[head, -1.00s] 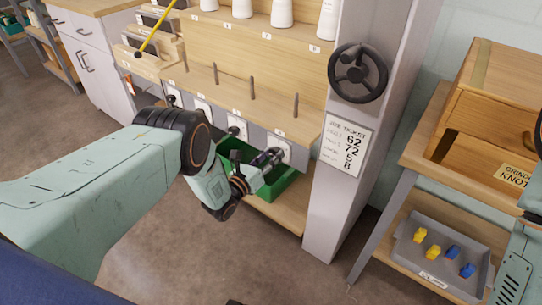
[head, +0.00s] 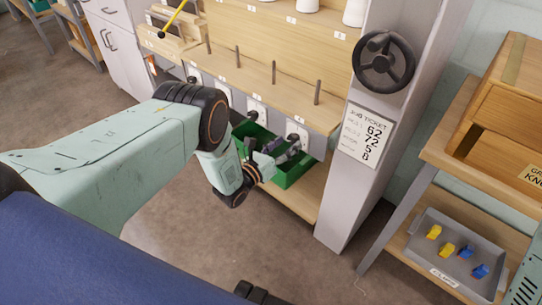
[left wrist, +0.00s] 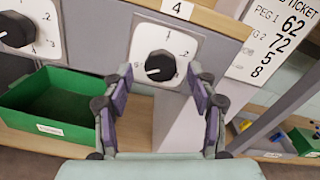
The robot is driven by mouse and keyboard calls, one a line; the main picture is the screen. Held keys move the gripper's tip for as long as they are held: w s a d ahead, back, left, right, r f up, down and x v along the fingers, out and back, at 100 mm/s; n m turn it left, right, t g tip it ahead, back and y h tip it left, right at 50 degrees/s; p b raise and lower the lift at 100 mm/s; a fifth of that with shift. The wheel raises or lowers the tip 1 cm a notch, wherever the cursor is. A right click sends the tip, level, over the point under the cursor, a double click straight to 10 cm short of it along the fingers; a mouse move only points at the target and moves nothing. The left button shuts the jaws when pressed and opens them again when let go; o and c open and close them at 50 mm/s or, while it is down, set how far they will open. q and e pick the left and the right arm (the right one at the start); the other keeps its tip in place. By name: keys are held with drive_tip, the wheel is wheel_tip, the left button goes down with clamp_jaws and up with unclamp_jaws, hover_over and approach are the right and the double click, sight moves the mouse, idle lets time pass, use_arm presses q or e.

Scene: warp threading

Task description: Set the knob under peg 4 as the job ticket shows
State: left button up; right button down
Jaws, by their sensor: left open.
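The black knob (left wrist: 160,66) under the tag marked 4 (left wrist: 178,9) sits on a white dial plate (left wrist: 182,45) with numbers around it. In the head view it is partly hidden at the tip of my left gripper (head: 284,153). In the left wrist view the gripper (left wrist: 165,95) is open, its purple-padded fingers on both sides of the knob's lower part; I cannot tell if they touch it. A pale mark shows on the knob's left side. The job ticket (head: 367,134) reads 62, 72, 5, 8 from top to bottom. Peg 4 (head: 317,92) stands above. My right gripper is out of view.
A green bin (left wrist: 50,105) stands below the knob row, and another dial knob (left wrist: 15,29) is to the left. A grey post (head: 345,200) with a black handwheel (head: 384,60) is to the right. A grey tray (head: 420,245) holds yellow and blue pieces.

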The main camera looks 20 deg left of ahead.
use_arm(q)
drive_tip(key=v, duration=1)
drive_tip(key=shift+s, duration=0.2)
drive_tip(key=shift+r, duration=0.1)
drive_tip(key=s+f+n+g+y, duration=0.4)
drive_tip(key=s+f+n+g, duration=0.65)
drive_tip(key=n, duration=1.25)
drive_tip(key=s+f+n+g+y, duration=0.1)
drive_tip(key=s+n+g, duration=0.3)
drive_tip(key=s+n, duration=1.05)
drive_tip(key=s+r+g+y, duration=0.1)
drive_tip(key=s+r+g, duration=0.1)
drive_tip(key=s+r, duration=0.4)
drive_tip(key=shift+s+d+r+m+g, duration=0.25)
drive_tip(key=shift+s+m+g, duration=0.1)
drive_tip(key=shift+s, duration=2)
